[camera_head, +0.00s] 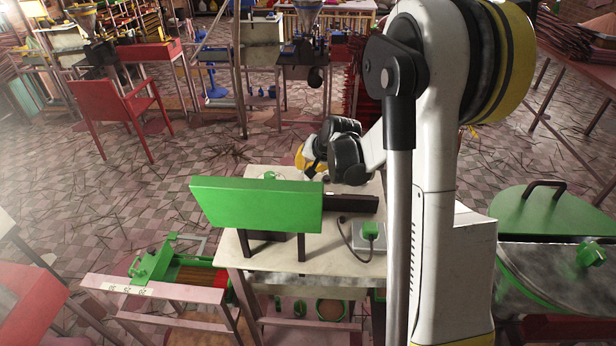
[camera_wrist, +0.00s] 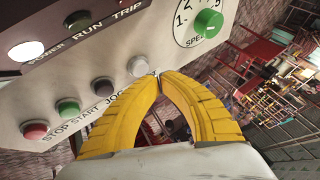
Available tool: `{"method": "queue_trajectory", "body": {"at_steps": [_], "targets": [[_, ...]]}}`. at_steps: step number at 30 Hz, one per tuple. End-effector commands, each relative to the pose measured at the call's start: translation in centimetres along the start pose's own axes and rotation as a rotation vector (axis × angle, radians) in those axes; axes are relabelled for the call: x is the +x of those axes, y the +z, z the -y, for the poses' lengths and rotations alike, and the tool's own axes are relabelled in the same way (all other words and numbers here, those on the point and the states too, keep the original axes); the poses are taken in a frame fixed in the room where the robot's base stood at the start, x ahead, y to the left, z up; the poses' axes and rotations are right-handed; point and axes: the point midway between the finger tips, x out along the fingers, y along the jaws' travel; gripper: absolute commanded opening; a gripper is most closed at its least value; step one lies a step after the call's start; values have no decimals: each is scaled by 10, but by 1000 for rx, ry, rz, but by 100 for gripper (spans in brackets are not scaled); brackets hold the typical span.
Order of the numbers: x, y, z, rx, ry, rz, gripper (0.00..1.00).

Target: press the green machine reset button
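The green machine (camera_head: 257,204) stands on a pale table, its green panel back facing the head camera. In the wrist view its grey control panel (camera_wrist: 80,100) shows tilted. In the head view the gripper is mostly hidden behind my wrist.
Above the row are panel lamps (camera_wrist: 27,50) and a green speed dial (camera_wrist: 208,23). A grey box with a green top (camera_head: 371,236) and cable sits on the table (camera_head: 330,262). A red chair (camera_head: 120,110) stands behind left. Open tiled floor lies behind the table.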

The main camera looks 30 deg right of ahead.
Motion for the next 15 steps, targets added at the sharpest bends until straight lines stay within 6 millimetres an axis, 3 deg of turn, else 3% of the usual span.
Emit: {"method": "queue_trajectory", "body": {"at_steps": [15], "targets": [[6, 4, -4, 0, 0, 0, 0]]}}
